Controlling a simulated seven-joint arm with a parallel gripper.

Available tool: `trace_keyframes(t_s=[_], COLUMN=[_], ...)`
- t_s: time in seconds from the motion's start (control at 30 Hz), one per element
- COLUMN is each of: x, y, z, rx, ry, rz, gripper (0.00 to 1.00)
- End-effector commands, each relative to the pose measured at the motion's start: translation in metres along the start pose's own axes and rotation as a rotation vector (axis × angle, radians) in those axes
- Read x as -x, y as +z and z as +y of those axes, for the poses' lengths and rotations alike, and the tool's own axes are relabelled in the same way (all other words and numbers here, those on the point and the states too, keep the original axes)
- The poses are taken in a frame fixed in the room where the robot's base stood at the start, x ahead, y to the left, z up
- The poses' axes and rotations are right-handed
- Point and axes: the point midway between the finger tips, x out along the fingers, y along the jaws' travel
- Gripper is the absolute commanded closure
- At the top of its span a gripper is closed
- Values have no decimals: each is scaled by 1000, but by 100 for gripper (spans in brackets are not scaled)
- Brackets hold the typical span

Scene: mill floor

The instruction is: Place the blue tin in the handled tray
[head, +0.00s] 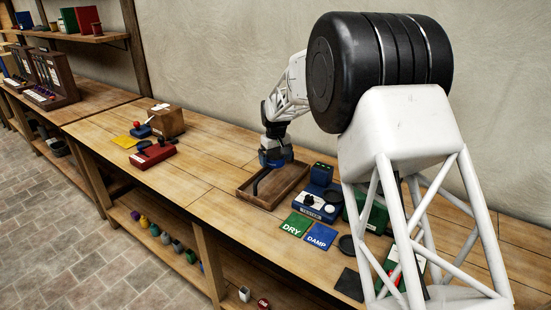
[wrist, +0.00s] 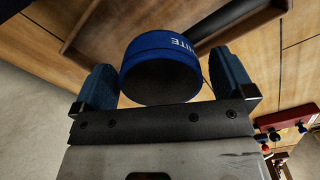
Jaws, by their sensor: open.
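The blue tin (wrist: 160,55) has white lettering ending in "ITE" and a dark round end. In the wrist view it sits between the two blue fingers of my gripper (wrist: 165,75), with a gap visible at least on the right side. My gripper is open around it. The handled tray (head: 256,203) is a shallow wooden tray with a dark bar handle. In the head view my gripper (head: 274,160) is low at the tray's back left part. The tin cannot be told apart from the blue fingers there. The tray's wooden wall (wrist: 95,35) is beyond the tin in the wrist view.
A blue scale-like device (head: 318,203) stands right of the tray, with a green DRY card (head: 296,224) and a blue DAMP card (head: 320,236) in front. A red device (head: 152,155) and wooden box (head: 168,121) are to the left. Bench between them and the tray is clear.

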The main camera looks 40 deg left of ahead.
Motion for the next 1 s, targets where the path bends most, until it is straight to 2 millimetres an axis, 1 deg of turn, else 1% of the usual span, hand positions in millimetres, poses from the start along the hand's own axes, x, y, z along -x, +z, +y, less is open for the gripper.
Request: trace_keyframes(t_s=[0.17, 0.37, 0.57, 0.8, 1.0], x=[3, 18, 46, 85, 110], y=[0, 0, 0, 0, 0], z=[0, 0, 0, 0, 0], rx=[0, 0, 0, 0, 0], ry=[0, 0, 0, 1, 0], rz=[1, 1, 1, 3, 1], gripper=[0, 0, 0, 0, 0])
